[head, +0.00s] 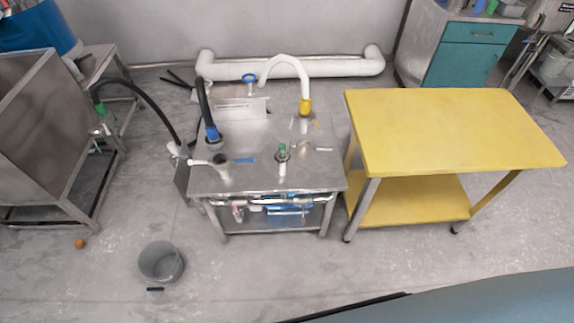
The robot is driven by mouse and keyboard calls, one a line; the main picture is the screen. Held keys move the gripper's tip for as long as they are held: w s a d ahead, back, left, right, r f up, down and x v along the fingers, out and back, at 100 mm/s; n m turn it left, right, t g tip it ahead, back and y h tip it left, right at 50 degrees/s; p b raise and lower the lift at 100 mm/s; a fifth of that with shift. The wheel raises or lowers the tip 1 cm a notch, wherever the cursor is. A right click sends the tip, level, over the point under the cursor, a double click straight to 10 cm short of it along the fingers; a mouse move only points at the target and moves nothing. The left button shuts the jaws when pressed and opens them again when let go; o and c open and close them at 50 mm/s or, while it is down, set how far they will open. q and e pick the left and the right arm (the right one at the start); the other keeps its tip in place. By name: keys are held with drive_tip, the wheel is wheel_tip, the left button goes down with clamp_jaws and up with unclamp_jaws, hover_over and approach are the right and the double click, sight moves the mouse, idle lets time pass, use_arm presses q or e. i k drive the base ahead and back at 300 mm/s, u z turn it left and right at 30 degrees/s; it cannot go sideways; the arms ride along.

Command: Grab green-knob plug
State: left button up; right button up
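A small plug with a green knob (282,149) stands upright on the steel machine table (240,181), near its front right part. A pale stem or base shows just below the knob. Another small green part (101,111) shows at the left by the steel cabinet, where a black hose ends; I cannot tell what it is. Neither of my grippers is in the head view, and nothing touches the green-knob plug.
A yellow table (450,130) with a bare top stands right of the machine. A white curved pipe (285,62) and a black hose with a blue collar (210,130) rise from the machine. A grey bucket (161,262) stands on the floor. Floor in front is mostly clear.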

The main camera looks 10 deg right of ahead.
sight(282, 154)
drive_tip(key=z, duration=0.5)
drive_tip(key=i, duration=0.55)
drive_tip(key=u, duration=1.25)
